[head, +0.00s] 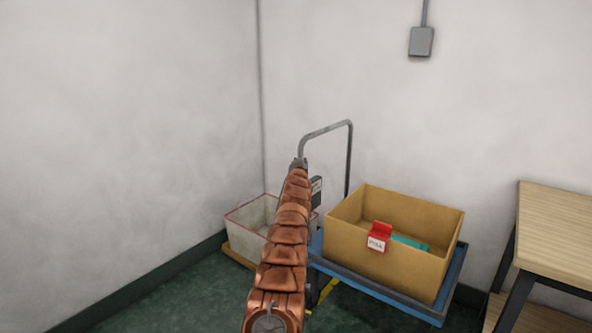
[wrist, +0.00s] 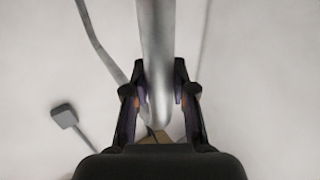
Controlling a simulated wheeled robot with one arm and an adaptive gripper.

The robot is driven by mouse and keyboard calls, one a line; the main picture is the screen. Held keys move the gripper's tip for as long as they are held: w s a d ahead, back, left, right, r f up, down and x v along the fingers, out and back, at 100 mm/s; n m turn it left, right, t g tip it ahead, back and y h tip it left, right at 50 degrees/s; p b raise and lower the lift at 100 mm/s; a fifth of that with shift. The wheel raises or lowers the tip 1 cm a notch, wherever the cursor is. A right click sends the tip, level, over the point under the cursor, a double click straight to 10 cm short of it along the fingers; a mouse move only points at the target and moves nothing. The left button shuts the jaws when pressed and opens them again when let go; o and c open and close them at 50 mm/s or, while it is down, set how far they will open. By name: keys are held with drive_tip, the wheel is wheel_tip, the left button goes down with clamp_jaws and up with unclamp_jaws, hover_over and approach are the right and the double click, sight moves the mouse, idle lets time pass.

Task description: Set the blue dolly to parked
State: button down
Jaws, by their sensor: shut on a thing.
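The blue dolly (head: 452,278) stands near the back wall, right of centre in the head view, with a tall grey bent-tube handle (head: 349,150) at its left end. My gripper (head: 299,163) is at the left bend of that handle. In the wrist view my gripper (wrist: 160,92) has a finger on each side of the handle tube (wrist: 156,40) and is shut on it. A cardboard box (head: 385,252) rides on the dolly. My arm hides part of the dolly's left side and the floor there.
A pale bin with a red rim (head: 246,212) sits on a wooden base (head: 238,257) left of the dolly, close to the corner. A red item (head: 379,236) and a teal item (head: 410,243) are at the box. A yellow strip (head: 325,291) shows below the dolly. A wooden table (head: 555,230) stands right.

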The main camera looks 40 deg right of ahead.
drive_tip(key=shift+w+d+r+b, duration=0.1)
drive_tip(key=shift+w+d+b, duration=0.1)
drive_tip(key=shift+d+b, duration=0.3)
drive_tip(key=shift+d, duration=0.2)
drive_tip(key=c, duration=0.9)
unclamp_jaws()
drive_tip(key=shift+s+d, duration=0.1)
